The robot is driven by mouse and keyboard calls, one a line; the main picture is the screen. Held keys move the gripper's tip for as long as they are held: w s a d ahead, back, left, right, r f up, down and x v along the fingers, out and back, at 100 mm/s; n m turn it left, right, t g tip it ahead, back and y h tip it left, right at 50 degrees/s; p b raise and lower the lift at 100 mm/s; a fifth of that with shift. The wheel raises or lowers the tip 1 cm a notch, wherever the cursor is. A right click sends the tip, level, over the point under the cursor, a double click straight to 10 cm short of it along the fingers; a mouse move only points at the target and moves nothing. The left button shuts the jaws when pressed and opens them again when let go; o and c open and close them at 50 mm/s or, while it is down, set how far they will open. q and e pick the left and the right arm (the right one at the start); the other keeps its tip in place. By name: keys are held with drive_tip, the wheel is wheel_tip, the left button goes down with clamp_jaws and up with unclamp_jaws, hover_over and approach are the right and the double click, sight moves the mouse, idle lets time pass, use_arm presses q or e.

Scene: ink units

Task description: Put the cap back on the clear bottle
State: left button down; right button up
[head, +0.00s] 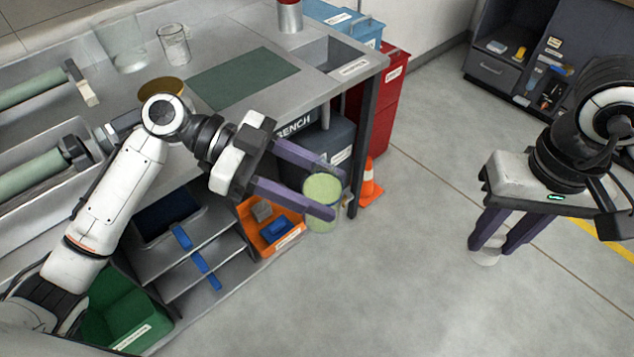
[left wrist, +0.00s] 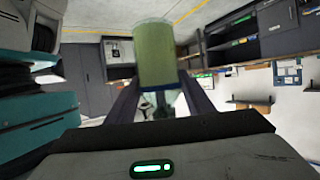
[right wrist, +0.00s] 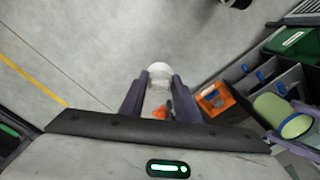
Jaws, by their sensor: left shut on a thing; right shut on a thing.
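The clear bottle (head: 321,188), full of pale green contents, is between the fingers of my left gripper (head: 334,195), which is shut on it. It is held upright in the air off the bench's front edge, with no cap on its top. It also shows in the left wrist view (left wrist: 155,55) and at the right of the right wrist view (right wrist: 272,108). My right gripper (head: 490,247) points down and is shut on the whitish cap (head: 486,258), well to the right of the bottle. The cap shows between the fingertips in the right wrist view (right wrist: 158,71).
The grey bench (head: 215,55) carries a green mat (head: 242,77), a glass beaker (head: 174,45) and a red-and-grey can (head: 290,15). An orange bin (head: 262,215) sits below. A red bin (head: 386,100) and an orange cone (head: 370,185) stand beside it.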

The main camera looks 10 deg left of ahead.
drive_tip(key=w+a+r+n, duration=0.1)
drive_tip(key=w+a+r, duration=0.1)
drive_tip(key=a+r, duration=0.6)
drive_tip(key=w+a+r+n, duration=0.2)
drive_tip(key=a+r, duration=0.5)
drive_tip(key=a, duration=1)
drive_tip(key=shift+a+r+n, duration=0.2)
drive_tip(key=shift+r+n, duration=0.1)
drive_tip(key=shift+r, duration=0.05)
drive_tip(key=shift+f, duration=0.15)
drive_tip(key=shift+f, duration=1.85)
drive_tip(key=shift+c, duration=0.2)
drive_tip(key=shift+s+r, duration=0.2)
drive_tip(key=shift+r, duration=0.15)
drive_tip(key=shift+f, duration=0.1)
